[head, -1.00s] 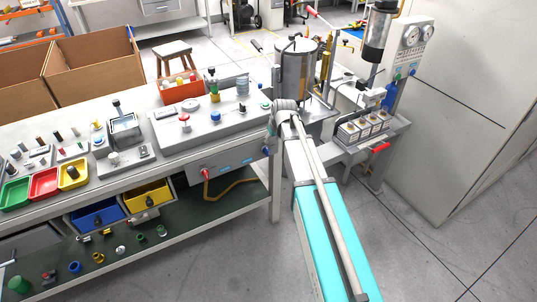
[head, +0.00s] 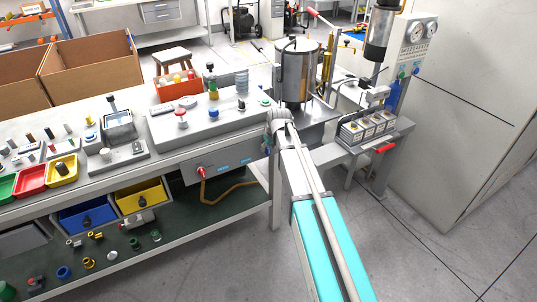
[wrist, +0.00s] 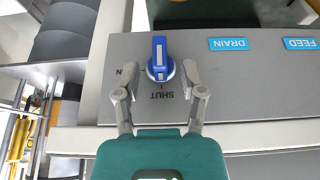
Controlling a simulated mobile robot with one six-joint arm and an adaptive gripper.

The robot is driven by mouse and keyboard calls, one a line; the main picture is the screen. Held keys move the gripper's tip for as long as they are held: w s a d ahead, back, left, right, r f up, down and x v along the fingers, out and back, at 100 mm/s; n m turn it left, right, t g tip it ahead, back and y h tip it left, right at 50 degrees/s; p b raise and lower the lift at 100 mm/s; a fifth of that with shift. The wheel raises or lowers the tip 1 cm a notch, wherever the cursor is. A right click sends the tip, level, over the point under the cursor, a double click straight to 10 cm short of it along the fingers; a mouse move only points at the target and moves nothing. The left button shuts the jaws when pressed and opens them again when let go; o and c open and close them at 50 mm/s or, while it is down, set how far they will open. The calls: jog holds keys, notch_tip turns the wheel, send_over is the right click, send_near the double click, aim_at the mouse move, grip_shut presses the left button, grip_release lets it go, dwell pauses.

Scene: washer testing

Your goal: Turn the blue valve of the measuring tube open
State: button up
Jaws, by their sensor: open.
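The blue valve (wrist: 159,58) is on a grey front panel in the wrist view. Its long handle stands upright in the picture, with the upside-down word SHUT just below it. A second word to its left is partly covered by a finger. My gripper (wrist: 160,76) is open, with one finger on each side of the valve's lower end. Gaps show between the fingers and the handle; whether they touch at depth I cannot tell. In the head view my arm hides most of the gripper at the bench corner. I cannot make out the measuring tube for certain.
Blue DRAIN (wrist: 229,44) and FEED (wrist: 301,44) labels sit right of the valve. A red valve (head: 201,171) with a brown hose is on the same bench front. A steel cylinder (head: 295,72) stands behind my arm.

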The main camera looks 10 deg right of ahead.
jog(key=shift+b+x, duration=0.75)
jog(key=shift+x, duration=0.3)
grip_shut()
